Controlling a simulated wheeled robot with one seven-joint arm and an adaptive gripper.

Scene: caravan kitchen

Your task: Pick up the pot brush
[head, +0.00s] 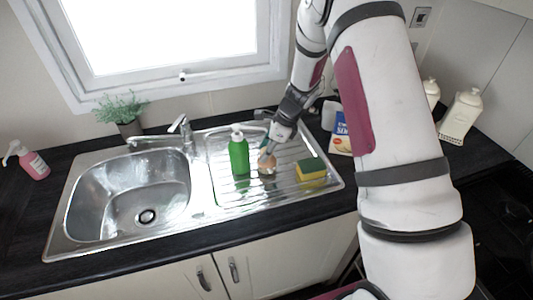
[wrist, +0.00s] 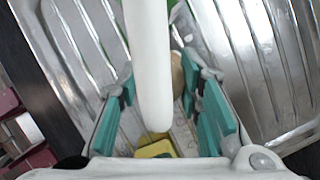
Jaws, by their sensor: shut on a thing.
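The pot brush (head: 267,163), round and tan-brown, is on the ribbed drainer between the green bottle (head: 239,155) and the sponge (head: 310,169). My gripper (head: 267,151) reaches down over the brush with its fingers around it and is shut on it. In the wrist view the brush (wrist: 177,73) shows only in part at the right finger, beyond the teal finger pads. A long white shape, which looks like the bottle's pump spout (wrist: 152,65), covers the middle of that view and hides much of the grip. I cannot tell whether the brush is clear of the drainer.
The bottle stands close left of my gripper, and the yellow-green sponge lies close right. The sink bowl (head: 130,190) and tap (head: 181,126) are further left. Cream canisters (head: 460,117) stand at the right.

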